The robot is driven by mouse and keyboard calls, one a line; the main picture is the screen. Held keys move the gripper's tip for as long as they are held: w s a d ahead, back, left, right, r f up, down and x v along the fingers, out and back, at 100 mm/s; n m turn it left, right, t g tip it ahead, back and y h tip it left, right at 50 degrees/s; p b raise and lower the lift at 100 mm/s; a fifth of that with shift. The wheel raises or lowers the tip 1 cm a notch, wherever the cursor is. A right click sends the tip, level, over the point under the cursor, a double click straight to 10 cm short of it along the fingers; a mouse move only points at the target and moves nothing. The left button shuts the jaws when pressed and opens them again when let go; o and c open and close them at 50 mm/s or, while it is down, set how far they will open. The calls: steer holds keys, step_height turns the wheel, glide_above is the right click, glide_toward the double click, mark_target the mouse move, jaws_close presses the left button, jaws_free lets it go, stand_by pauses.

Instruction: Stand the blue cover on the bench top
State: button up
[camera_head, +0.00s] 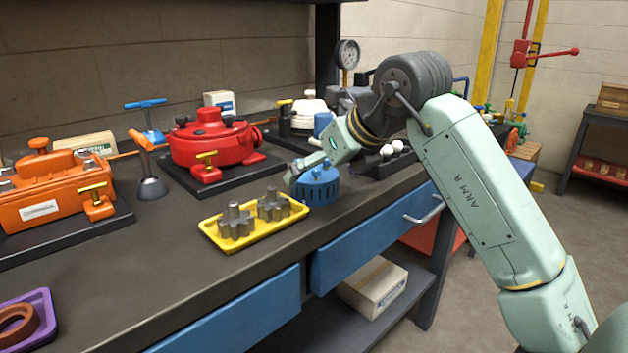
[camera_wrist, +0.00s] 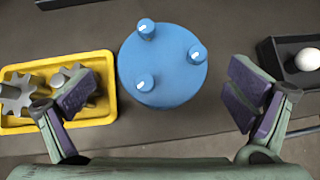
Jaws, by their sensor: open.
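The blue cover (camera_head: 316,186) is a round, drum-like piece standing on the bench top (camera_head: 160,266), right of the yellow tray. In the wrist view the blue cover (camera_wrist: 165,72) shows its flat top with several pegs, and bare dark bench around it. My gripper (camera_wrist: 160,92) is open, with one purple-padded finger on each side of the cover and a gap to both. In the head view my gripper (camera_head: 302,172) is at the cover, and its fingers are partly hidden there. Whether the fingers are level with the cover or above it, I cannot tell.
The yellow tray (camera_head: 222,244) with grey gears sits close to the left finger. A dark tray with white balls (camera_head: 388,152) is to the right. A red housing (camera_head: 208,146), an orange housing (camera_head: 40,190) and a purple tray (camera_head: 48,330) stand farther left.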

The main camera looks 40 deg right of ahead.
mark_target(314, 179)
steer(key=shift+x, duration=1.95)
steer(key=shift+s+d, duration=0.1)
steer(key=shift+d, duration=0.05)
steer(key=shift+c, duration=0.3)
